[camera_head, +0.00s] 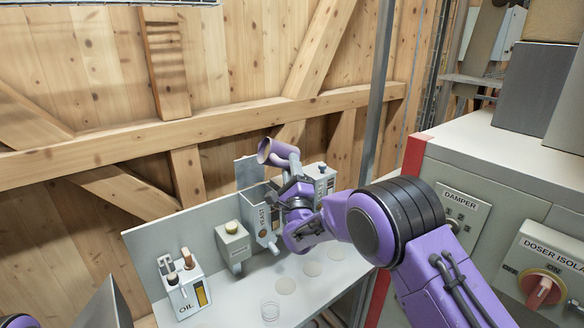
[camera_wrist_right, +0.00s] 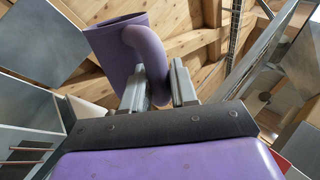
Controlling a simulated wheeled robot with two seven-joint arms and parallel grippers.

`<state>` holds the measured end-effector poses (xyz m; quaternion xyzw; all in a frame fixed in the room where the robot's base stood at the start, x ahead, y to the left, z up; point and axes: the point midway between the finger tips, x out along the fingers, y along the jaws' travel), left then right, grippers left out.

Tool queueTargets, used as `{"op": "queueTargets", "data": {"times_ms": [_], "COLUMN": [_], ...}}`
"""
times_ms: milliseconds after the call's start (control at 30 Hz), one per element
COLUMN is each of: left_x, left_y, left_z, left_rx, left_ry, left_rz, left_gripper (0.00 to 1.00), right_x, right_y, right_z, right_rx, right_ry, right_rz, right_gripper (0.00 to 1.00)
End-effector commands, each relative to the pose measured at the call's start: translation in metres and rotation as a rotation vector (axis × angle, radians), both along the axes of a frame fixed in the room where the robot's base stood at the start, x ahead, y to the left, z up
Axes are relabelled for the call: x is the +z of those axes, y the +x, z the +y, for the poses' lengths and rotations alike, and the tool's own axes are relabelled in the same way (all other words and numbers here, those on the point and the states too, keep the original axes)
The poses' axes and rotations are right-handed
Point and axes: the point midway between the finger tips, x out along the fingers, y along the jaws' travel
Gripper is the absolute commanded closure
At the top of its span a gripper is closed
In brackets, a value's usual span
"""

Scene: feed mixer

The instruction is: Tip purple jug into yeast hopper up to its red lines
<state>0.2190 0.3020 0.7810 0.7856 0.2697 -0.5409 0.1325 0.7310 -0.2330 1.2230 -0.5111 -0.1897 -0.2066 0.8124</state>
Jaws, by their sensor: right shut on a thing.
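The purple jug (camera_head: 272,151) is held up behind and above the yeast hopper (camera_head: 262,222), tilted so that its mouth faces left. In the right wrist view, the jug (camera_wrist_right: 112,42) shows its handle between the two grey fingers. My right gripper (camera_wrist_right: 160,84) is shut on that handle; in the head view my right gripper (camera_head: 294,178) is partly covered by its own wrist. The hopper is a grey box labelled YEAST, partly hidden by my wrist. I cannot make out its red lines or any flow from the jug. My left gripper is not seen.
A wooden wall stands behind. A control cabinet (camera_head: 480,160) and a grey post (camera_head: 377,90) flank the right.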

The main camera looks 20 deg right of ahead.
Motion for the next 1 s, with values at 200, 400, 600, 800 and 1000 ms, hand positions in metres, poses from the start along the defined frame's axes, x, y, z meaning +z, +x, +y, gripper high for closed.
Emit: {"op": "queueTargets", "data": {"times_ms": [200,400,600,800,1000], "left_x": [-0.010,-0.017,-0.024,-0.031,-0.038], "left_y": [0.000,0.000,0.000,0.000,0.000], "left_z": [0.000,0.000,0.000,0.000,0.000], "left_rx": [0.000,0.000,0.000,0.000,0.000], "left_ry": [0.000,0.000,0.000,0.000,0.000], "left_rz": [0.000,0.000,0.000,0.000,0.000], "left_gripper": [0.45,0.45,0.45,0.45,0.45], "right_x": [-0.005,-0.009,-0.011,-0.012,-0.013], "right_y": [0.000,0.000,0.000,-0.001,-0.001], "right_z": [0.003,0.005,0.007,0.009,0.011], "right_rx": [0.001,0.000,-0.001,0.000,0.001], "right_ry": [-0.149,-0.265,-0.321,-0.379,-0.440], "right_rz": [-0.014,-0.022,-0.025,-0.029,-0.033], "right_gripper": [1.00,1.00,1.00,1.00,1.00]}}
